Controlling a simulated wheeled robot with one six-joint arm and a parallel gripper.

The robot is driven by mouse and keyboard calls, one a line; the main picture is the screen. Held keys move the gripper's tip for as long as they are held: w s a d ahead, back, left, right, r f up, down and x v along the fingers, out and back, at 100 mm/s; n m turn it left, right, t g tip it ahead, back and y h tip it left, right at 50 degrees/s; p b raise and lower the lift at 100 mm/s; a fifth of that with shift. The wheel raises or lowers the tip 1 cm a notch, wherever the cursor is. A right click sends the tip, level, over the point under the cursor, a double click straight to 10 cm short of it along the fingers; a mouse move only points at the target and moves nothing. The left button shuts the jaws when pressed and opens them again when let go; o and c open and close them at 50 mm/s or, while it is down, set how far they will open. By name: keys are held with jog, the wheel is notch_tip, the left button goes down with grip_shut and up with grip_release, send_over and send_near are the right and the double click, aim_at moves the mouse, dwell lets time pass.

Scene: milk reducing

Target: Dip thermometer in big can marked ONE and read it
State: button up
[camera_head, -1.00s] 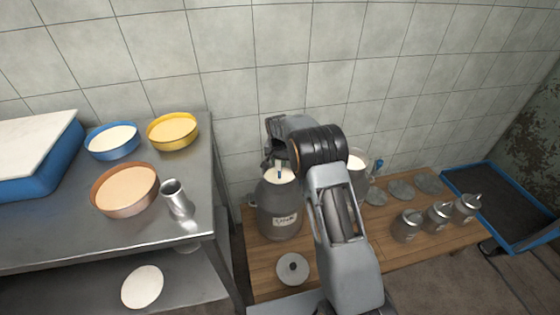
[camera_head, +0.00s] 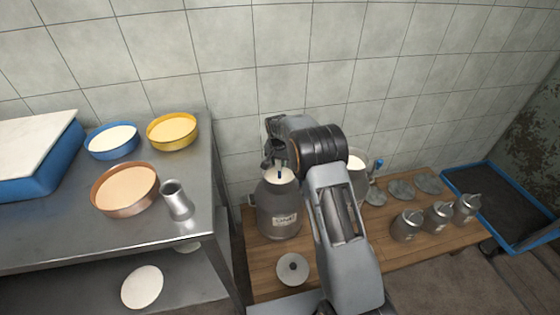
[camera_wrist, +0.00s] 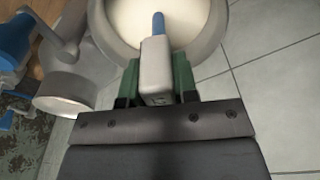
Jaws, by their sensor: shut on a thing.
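The big can marked ONE (camera_head: 279,212) stands open on the wooden bench, full of white milk, with its label facing me. It also shows in the wrist view (camera_wrist: 215,20), its round mouth below my gripper. My gripper (camera_wrist: 156,92) is shut on the thermometer (camera_wrist: 154,60), a pale block with a blue stem. The blue stem (camera_head: 280,174) points down into the mouth of the can. Its lower end is hidden or too small to tell how deep it sits. In the head view my gripper (camera_head: 277,155) is directly above the can. No reading is legible.
A lid (camera_head: 292,268) lies in front of the can. Several small cans (camera_head: 406,225) and flat lids stand right. A metal table (camera_head: 60,235) with bowls is left.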

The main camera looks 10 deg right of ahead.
jog(key=shift+r, duration=0.15)
notch_tip(320, 180, up, 10)
jog(key=p, duration=0.6)
jog(key=shift+p, duration=0.3)
dwell(0.3)
